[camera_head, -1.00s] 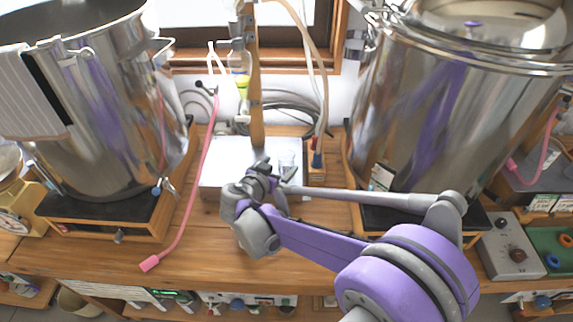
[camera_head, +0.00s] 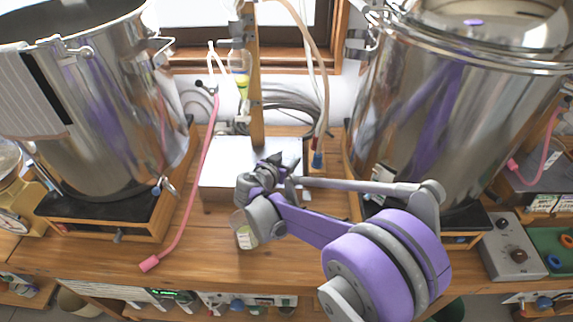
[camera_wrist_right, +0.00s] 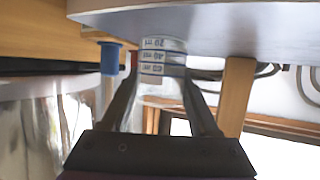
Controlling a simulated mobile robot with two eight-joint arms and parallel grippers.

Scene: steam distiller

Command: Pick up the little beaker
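The little beaker (camera_wrist_right: 163,75) is clear glass with white and blue ml markings. It appears upside down in the right wrist view, standing at the edge of the pale metal box top (camera_wrist_right: 200,22). My right gripper (camera_wrist_right: 160,88) is open, with a dark finger on each side of the beaker; whether either finger touches it is hard to tell. In the head view my right gripper (camera_head: 279,166) is over the metal box (camera_head: 225,165) and hides the beaker. My left gripper is not in view.
Large steel pots stand at left (camera_head: 95,110) and right (camera_head: 450,120). A wooden post (camera_head: 256,110) rises behind the box, with tubing beside it. A pink hose (camera_head: 190,205) lies left of the box. A small labelled jar (camera_head: 246,238) shows below my right wrist.

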